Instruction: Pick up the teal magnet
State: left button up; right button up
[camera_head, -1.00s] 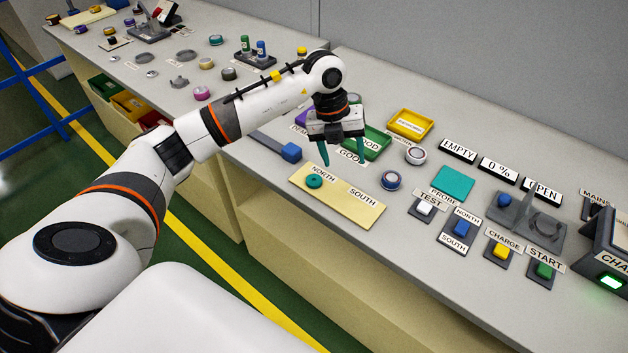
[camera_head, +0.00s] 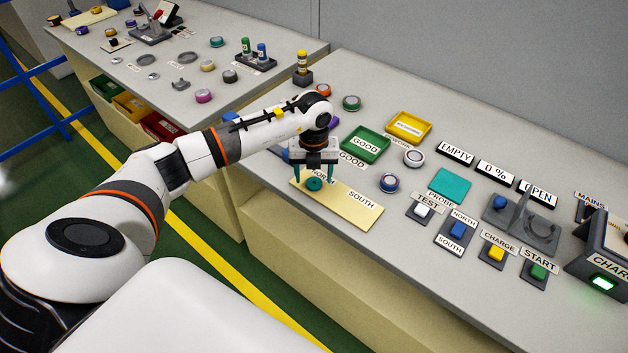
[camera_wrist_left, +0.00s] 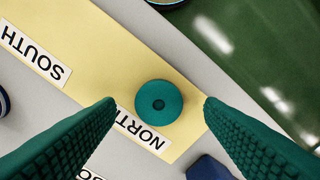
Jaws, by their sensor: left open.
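My left gripper (camera_head: 314,177) is open and points down over the magnet. In the left wrist view its two teal ribbed fingers (camera_wrist_left: 158,101) stand apart, one to each side of the magnet, with nothing between them touching it. The NORTH label is partly hidden by the gripper in the head view. My right gripper is not in view.
Green GOOD tray (camera_head: 381,136), yellow tray (camera_head: 424,120) and a blue-and-white round part (camera_head: 390,183) lie nearby. A blue block (camera_wrist_left: 208,168) sits close to one finger in the wrist view. Buttons and the charger (camera_head: 606,250) stand to the right. The board's SOUTH end is clear.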

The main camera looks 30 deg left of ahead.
pick_arm(q)
jog(key=shift+f, duration=0.75)
jog(key=c, duration=1.1)
jog(key=shift+r, duration=0.1)
